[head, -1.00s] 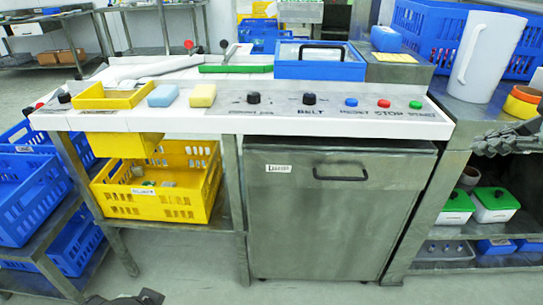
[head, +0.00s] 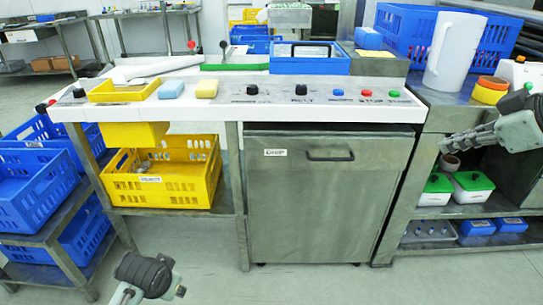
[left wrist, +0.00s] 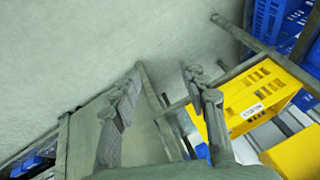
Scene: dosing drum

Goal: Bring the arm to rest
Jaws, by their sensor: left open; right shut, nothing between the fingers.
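My right gripper (head: 450,143) reaches in from the right edge of the head view. It is shut and empty, in front of the right-hand shelf unit. Part of my left arm shows at the bottom left of the head view, but its fingertips are not clear there. In the left wrist view my left gripper (left wrist: 160,75) has its two fingers apart with nothing between them. It hangs in free space, with grey floor, metal frame legs and a yellow crate (left wrist: 250,98) beyond.
A white-topped console (head: 230,115) with knobs and buttons stands ahead, above a steel cabinet (head: 320,200). A yellow crate (head: 190,190) sits on its lower shelf. Blue crates (head: 30,195) stand at left. A white jug (head: 455,52) stands at right. The floor in front is clear.

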